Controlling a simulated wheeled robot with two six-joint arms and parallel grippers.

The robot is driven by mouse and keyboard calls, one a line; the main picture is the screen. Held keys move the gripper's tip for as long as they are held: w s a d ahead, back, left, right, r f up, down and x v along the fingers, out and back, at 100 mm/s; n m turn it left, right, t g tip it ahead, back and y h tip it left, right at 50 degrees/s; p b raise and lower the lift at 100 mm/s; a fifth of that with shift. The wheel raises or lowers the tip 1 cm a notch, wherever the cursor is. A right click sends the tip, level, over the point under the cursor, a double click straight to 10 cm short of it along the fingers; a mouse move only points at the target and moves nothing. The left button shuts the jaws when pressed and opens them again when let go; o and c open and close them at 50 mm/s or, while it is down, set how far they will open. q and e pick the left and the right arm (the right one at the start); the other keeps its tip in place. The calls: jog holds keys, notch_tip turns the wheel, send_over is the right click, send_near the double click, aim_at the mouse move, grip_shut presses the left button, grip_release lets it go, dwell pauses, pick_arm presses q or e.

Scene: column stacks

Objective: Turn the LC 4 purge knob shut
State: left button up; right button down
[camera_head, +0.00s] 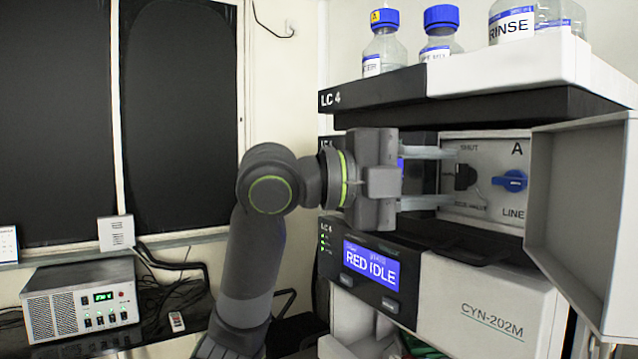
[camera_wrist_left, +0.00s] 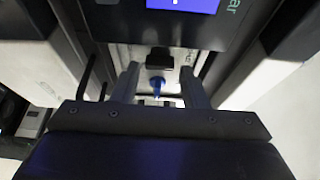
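A light panel (camera_head: 490,210) in the LC 4 stack carries a black knob (camera_head: 465,177) below the word SHUT. A blue knob (camera_head: 510,181) sits to its right, near the letter A and the word LINE. My left gripper (camera_head: 452,178) reaches in from the left, its two pale fingers apart above and below the black knob's level. Contact with the black knob cannot be made out. My right gripper is not in view.
A grey open door (camera_head: 575,215) juts out right of the panel. A shelf with several bottles (camera_head: 440,35) overhangs above. Below are a display (camera_head: 370,266) reading RED IDLE and the CYN-202M module (camera_head: 490,310). A power box (camera_head: 80,305) stands far left.

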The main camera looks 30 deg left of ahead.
pick_arm(q)
jog(key=b+v, duration=0.6)
jog(key=v, duration=0.9)
jog(key=shift+s+a, duration=0.15)
jog(key=shift+a, duration=0.2)
